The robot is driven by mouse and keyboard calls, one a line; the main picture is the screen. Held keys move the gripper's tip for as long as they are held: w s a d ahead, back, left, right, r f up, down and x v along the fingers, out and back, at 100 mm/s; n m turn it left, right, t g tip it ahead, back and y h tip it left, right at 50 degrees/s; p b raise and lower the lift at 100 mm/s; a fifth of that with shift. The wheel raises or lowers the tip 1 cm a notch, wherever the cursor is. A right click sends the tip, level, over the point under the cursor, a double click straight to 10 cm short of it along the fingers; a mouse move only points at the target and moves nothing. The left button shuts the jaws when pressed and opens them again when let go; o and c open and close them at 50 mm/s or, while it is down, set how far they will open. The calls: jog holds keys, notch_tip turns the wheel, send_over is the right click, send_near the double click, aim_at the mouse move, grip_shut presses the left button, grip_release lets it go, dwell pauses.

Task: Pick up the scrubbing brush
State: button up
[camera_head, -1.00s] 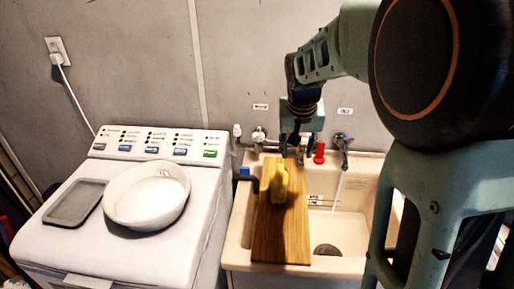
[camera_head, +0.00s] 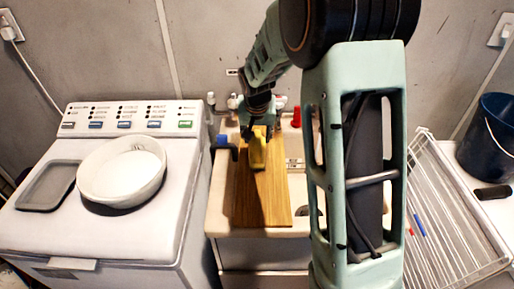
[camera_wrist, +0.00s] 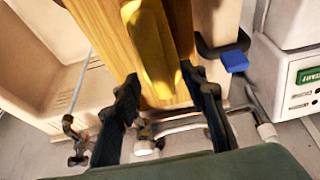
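A yellow, elongated object (camera_head: 258,152), which looks like the scrubbing brush, lies on a wooden board (camera_head: 262,208) across the left side of the sink. No bristles are clear. In the wrist view the brush (camera_wrist: 152,50) runs along the board (camera_wrist: 105,25), its near end close to my fingertips. My gripper (camera_head: 259,120) is at the far end of the brush in the head view. In the wrist view my gripper (camera_wrist: 160,84) is open, its two dark fingers apart on either side of the brush's line. Contact with the brush cannot be told.
A white washing machine (camera_head: 110,235) with a white bowl (camera_head: 122,178) stands left of the sink. Taps and a red cap (camera_head: 296,117) are behind. A blue-ended part (camera_head: 221,141) sits at the sink's left edge. A wire rack (camera_head: 450,225) and dark bucket (camera_head: 490,135) are right.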

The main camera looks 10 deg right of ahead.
jog(key=shift+x, duration=1.45)
grip_shut()
